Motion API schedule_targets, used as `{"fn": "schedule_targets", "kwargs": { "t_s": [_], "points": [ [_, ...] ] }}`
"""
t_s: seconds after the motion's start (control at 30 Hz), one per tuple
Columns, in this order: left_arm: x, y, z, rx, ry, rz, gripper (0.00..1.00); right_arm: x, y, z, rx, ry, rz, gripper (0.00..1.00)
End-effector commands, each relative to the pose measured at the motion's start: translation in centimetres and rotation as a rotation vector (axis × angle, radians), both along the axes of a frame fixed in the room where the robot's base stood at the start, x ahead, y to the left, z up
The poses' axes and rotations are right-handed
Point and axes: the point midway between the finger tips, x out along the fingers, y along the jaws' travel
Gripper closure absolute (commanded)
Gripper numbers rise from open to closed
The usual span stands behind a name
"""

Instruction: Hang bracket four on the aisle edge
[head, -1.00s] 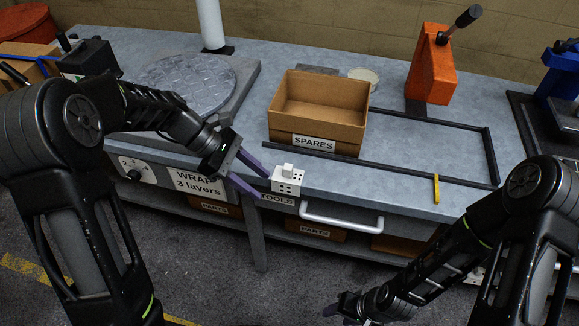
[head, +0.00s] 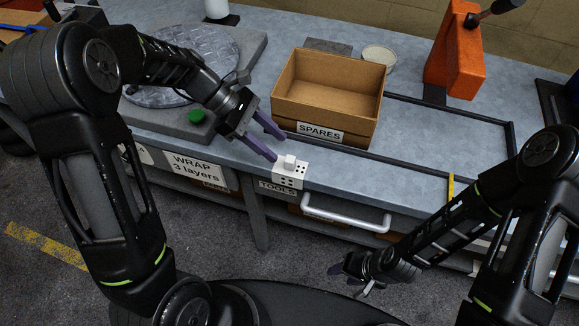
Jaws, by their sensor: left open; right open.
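A small white bracket (head: 290,174) with dark dots on its front face and a small block on top sits at the front edge of the bench, above the TOOLS label. It hangs over the edge; the exact dot count is hard to read. My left gripper (head: 279,148) is open and empty, just behind and left of the bracket. The lower finger's tip is close to the bracket; I cannot tell if they touch. My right gripper (head: 349,278) is open and empty, low in front of the bench, away from the bracket.
A cardboard SPARES box (head: 320,134) stands behind the bracket. A black frame (head: 430,182) with a yellow strip (head: 451,186) lies to the right. A drawer handle (head: 345,217) juts out below. A turntable (head: 180,95) with a green knob (head: 196,116) stands left.

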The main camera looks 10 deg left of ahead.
Motion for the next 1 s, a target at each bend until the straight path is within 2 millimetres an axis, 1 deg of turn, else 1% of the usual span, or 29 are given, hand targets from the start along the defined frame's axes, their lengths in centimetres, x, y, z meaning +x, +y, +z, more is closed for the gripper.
{"fn": "schedule_targets", "kwargs": {
  "t_s": [0.03,0.13,0.47,0.57,0.8,1.0],
  "points": [
    [-0.1,-0.5,-0.4,-0.001,0.003,-0.003,0.53,0.0,0.0,0.1,0.0,0.0,0.0,0.54],
    [-0.1,-0.9,-0.9,0.0,0.001,-0.002,0.53,0.0,0.0,0.1,0.0,0.0,0.0,0.54],
    [-0.2,-1.1,-1.1,0.0,0.001,-0.002,0.53,0.0,0.0,0.1,0.0,0.0,0.0,0.54],
    [-0.3,-1.8,-1.7,0.001,0.002,-0.004,0.53,0.0,0.0,0.4,0.0,0.0,0.0,0.54],
    [-0.5,-4.2,-4.1,0.001,0.002,-0.004,0.53,0.0,0.0,0.8,0.0,0.0,0.0,0.54],
    [-0.5,-4.6,-4.6,0.001,-0.001,-0.001,0.53,0.0,0.0,0.8,0.0,0.0,0.0,0.54]
  ]
}}
